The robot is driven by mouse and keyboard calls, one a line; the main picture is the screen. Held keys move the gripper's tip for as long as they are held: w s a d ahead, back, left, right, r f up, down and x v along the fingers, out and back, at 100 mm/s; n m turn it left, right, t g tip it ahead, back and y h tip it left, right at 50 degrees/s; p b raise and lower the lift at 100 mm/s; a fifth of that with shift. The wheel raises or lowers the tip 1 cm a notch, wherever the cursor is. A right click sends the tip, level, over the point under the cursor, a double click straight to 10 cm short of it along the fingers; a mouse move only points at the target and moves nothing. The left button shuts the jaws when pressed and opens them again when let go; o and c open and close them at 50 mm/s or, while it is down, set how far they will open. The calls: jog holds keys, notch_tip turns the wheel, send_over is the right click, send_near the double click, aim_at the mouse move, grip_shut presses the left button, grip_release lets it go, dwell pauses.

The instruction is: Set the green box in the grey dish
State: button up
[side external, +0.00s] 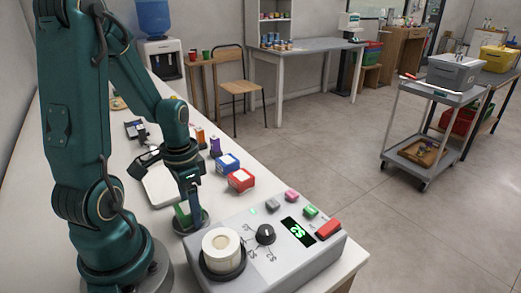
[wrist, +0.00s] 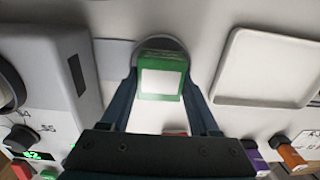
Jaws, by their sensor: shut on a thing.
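The green box (wrist: 160,60), with a white label, is between the two fingers of my gripper (wrist: 159,84) in the wrist view. My gripper is shut on it. In the side view the green box (side external: 182,215) is partly hidden by my gripper (side external: 193,207) and sits at the grey dish (side external: 205,226). The round dish (wrist: 163,42) shows behind the box in the wrist view, with much of it covered. The box is over or inside the dish; I cannot tell whether it touches the bottom.
A grey machine (side external: 290,252) with a knob, lit display and white round container (side external: 221,249) stands close beside the dish. A white tray (side external: 160,186) lies on the other side.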

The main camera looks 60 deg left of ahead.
jog(key=shift+f, duration=0.65)
jog(key=o, duration=1.4)
jog(key=shift+s, duration=0.1)
notch_tip(320, 180, up, 13)
jog(key=shift+w+d+r+t, duration=0.15)
jog(key=shift+d+r+t, duration=0.3)
jog(key=shift+d+t, duration=1.05)
jog(key=shift+w+d+r+t, duration=0.15)
jog(key=shift+d+r+t, duration=0.25)
jog(key=shift+d, duration=2.05)
jog(key=shift+w+d+r+t, duration=0.15)
jog(key=shift+d+r+t, duration=0.55)
jog(key=shift+d, duration=1.3)
jog(key=shift+f, duration=0.25)
